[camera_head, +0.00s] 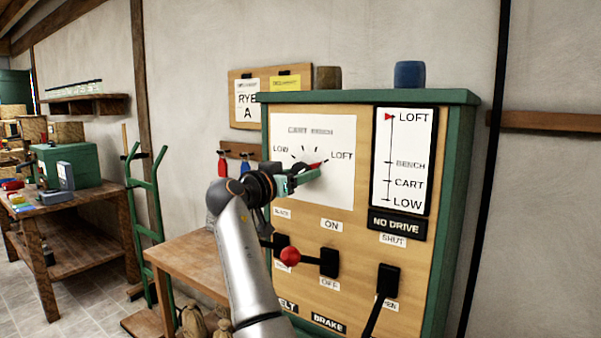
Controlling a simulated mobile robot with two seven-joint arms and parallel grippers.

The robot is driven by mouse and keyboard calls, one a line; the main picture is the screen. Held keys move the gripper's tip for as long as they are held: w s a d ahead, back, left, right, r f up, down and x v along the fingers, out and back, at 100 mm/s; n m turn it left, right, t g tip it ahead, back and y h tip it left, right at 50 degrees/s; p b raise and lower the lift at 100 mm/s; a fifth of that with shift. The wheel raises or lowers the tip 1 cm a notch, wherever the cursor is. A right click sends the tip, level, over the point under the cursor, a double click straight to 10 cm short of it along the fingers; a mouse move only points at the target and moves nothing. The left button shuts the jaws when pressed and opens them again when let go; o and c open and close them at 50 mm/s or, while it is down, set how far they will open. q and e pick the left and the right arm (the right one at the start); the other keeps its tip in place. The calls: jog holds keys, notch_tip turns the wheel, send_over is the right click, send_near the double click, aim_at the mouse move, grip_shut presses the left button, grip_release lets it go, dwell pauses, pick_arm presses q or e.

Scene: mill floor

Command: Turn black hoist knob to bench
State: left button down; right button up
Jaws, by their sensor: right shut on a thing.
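The black hoist knob (299,166) sits on a white dial plate on the wooden control panel, partly hidden by my gripper. Its red pointer (317,165) points right and slightly up, towards the LOFT label. The labels LOW, CART and BENCH run along the left and top of the dial. My right gripper (298,180) is shut on the knob, reaching it from the lower left. The level scale (403,155) on the right has its red marker at LOFT. My left gripper is not in view.
Below the dial are a red-balled lever (290,256) and a black lever (388,281). A small wooden table (200,262), a green hand truck (152,220) and a workbench (70,205) stand to the left. Two jars, brown and blue (409,75), stand on top of the panel.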

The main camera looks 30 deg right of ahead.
jog(key=shift+r+n+p, duration=0.1)
jog(key=shift+n+p, duration=0.4)
jog(key=shift+p, duration=0.1)
jog(key=shift+n+p, duration=0.7)
jog(key=shift+n, duration=0.1)
jog(key=shift+n+p, duration=0.7)
jog(key=shift+n, duration=0.1)
jog(key=shift+n+p, duration=0.75)
jog(key=shift+n, duration=0.55)
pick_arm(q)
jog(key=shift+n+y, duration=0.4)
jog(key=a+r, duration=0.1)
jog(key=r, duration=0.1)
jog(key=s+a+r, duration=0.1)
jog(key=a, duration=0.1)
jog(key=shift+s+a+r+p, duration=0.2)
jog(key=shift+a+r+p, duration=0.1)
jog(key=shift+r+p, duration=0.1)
pick_arm(e)
jog(key=shift+s+n, duration=0.1)
jog(key=shift+n, duration=0.2)
